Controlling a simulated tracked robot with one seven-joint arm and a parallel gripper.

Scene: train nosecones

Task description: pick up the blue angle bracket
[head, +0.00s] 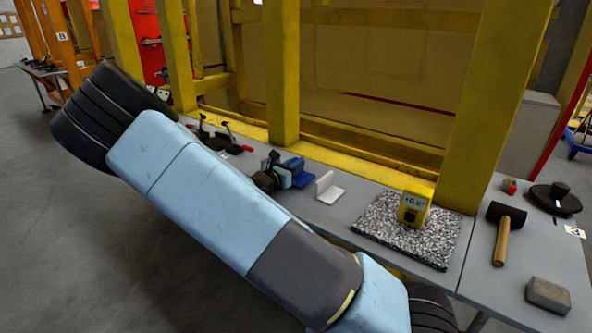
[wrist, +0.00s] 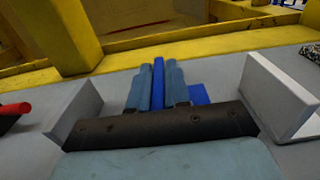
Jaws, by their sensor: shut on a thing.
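The blue angle bracket (head: 300,178) is at the grey bench top in the head view, partly hidden by my gripper (head: 281,174). In the wrist view the upright plate of the blue angle bracket (wrist: 158,82) stands between the two light-blue fingers of my gripper (wrist: 158,88). The fingers are shut on this plate. Part of the bracket's blue base shows to the right of the fingers. I cannot tell whether the base touches the bench.
A pale angle bracket (head: 327,188) stands close on the right; another grey bracket (wrist: 76,112) stands left in the wrist view. Yellow posts (head: 282,75) rise behind the bench. A speckled plate (head: 375,222) carries a yellow gauge (head: 413,207). A mallet (head: 503,238) lies farther right.

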